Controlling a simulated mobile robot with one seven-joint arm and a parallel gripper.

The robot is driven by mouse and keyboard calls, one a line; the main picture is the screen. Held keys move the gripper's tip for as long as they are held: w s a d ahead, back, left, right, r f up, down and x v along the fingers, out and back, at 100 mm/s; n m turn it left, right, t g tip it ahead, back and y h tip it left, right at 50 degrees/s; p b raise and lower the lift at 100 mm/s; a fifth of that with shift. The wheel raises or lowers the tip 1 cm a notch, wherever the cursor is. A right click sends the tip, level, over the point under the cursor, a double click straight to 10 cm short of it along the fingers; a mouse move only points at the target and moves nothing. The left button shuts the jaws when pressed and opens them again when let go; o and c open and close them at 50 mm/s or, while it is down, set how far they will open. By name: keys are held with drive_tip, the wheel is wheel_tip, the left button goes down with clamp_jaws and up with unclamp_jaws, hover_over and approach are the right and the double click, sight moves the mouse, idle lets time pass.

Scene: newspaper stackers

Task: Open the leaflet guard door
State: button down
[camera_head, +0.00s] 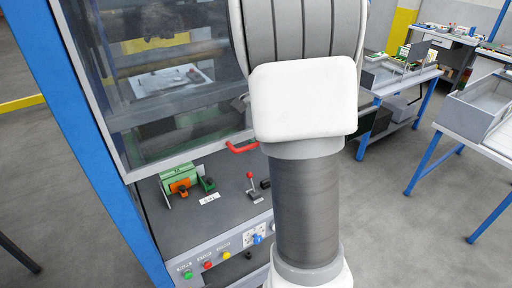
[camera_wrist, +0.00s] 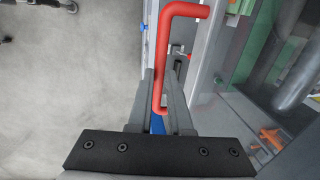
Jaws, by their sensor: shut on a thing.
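The guard door (camera_head: 140,120) is a clear panel in a grey frame on the blue-posted machine at left in the head view. Its clear pane (camera_wrist: 245,75) also shows at right in the wrist view. A red bar handle (camera_head: 242,147) sits at the door's lower edge, partly hidden by my arm. In the wrist view the red handle (camera_wrist: 163,45) runs down between the two grey fingers of my gripper (camera_wrist: 161,85), which is shut on it. My arm hides the gripper in the head view. I cannot tell whether the door is slightly ajar.
Below the door, a dark deck (camera_head: 185,225) carries a green-and-orange device (camera_head: 181,182) and a red-knobbed lever (camera_head: 251,183). Coloured buttons (camera_head: 207,265) line its front. A blue post (camera_head: 85,130) stands at left. Workbenches (camera_head: 405,80) stand at right, with open floor between.

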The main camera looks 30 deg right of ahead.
wheel_tip(320, 180, up, 6)
drive_tip(key=shift+p, duration=0.45)
drive_tip(key=c, duration=0.8)
unclamp_jaws()
drive_tip(key=shift+c, duration=0.2)
drive_tip(key=s+r, duration=0.3)
drive_tip(key=r, duration=1.4)
drive_tip(key=shift+b, duration=0.45)
drive_tip(key=shift+s, duration=0.1)
drive_tip(key=s+a+f+n+t+b, duration=0.1)
drive_tip(key=s+a+f+n+b, duration=0.2)
drive_tip(key=s+a+f+n, duration=0.5)
drive_tip(key=s+a+f+n+t+b, duration=0.2)
drive_tip(key=s+a+f+n, duration=0.6)
drive_tip(key=a+f, duration=0.4)
drive_tip(key=shift+s+a+f+n+b, duration=0.3)
drive_tip(key=shift+s+f+n+b, duration=0.1)
drive_tip(key=shift+n+b, duration=0.45)
